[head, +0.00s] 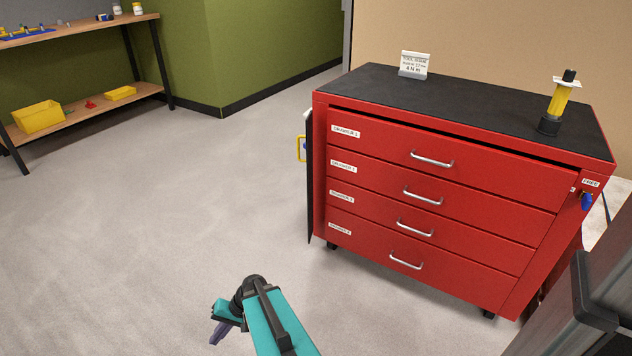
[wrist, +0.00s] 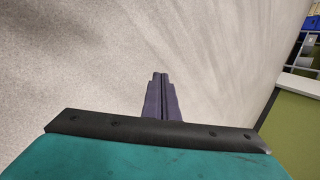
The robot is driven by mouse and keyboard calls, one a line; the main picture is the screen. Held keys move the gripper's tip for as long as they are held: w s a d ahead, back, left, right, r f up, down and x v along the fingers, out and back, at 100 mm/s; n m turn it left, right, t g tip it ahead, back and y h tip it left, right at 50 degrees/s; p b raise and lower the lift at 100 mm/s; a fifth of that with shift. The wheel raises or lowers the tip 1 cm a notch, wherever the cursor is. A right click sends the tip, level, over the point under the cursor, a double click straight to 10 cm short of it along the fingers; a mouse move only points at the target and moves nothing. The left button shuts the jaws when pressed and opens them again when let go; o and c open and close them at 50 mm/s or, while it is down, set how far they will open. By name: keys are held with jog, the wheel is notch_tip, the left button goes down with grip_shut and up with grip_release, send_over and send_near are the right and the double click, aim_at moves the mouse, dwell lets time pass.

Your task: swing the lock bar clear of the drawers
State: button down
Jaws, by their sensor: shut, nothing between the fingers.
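The red drawer cabinet (head: 318,112) stands at the right in the head view, with several red drawers (head: 440,205) bearing silver handles. The lock bar (head: 309,185) is a dark upright bar with a yellow handle (head: 301,149), at the cabinet's left front edge. It stands out to the side, and no bar crosses the drawer fronts. My gripper (head: 220,333) is low in the head view, in front and left of the cabinet, apart from the bar. In the wrist view its purple fingers (wrist: 160,76) are together and empty over bare floor.
A yellow-and-black tool (head: 558,103) and a small sign (head: 415,65) stand on the black cabinet top. A blue item (head: 586,201) hangs on the right side. A wooden shelf unit (head: 80,123) with yellow bins stands far left. The grey floor between is clear.

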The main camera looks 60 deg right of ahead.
jog(key=d+r+m+t+h+p, duration=0.1)
jog(key=d+r+m+t, duration=0.15)
jog(key=d+r, duration=0.5)
jog(key=d+r+m+t+h, duration=0.25)
jog(key=d+r, duration=0.25)
jog(key=d, duration=0.6)
jog(key=d+r+m+t+h+p, duration=0.1)
jog(key=d+r+m+t, duration=0.15)
jog(key=d+r, duration=0.6)
jog(key=s+d+r+m+t+h, duration=0.2)
jog(key=s+d+r+h, duration=0.2)
jog(key=s+d+r, duration=0.4)
jog(key=s+d+r+m+t+h, duration=0.2)
jog(key=s+d+r, duration=0.7)
jog(key=d, duration=0.6)
jog(key=r+m+h+p, duration=0.1)
jog(key=h, duration=0.1)
jog(key=shift+d+r+h, duration=0.2)
jog(key=shift+d+h, duration=0.15)
jog(key=shift+d, duration=0.05)
jog(key=b, duration=0.3)
send_near(309, 153)
jog(key=d+x, duration=0.1)
jog(key=x, duration=0.3)
jog(key=shift+w+a, duration=0.2)
jog(key=shift+w, duration=0.45)
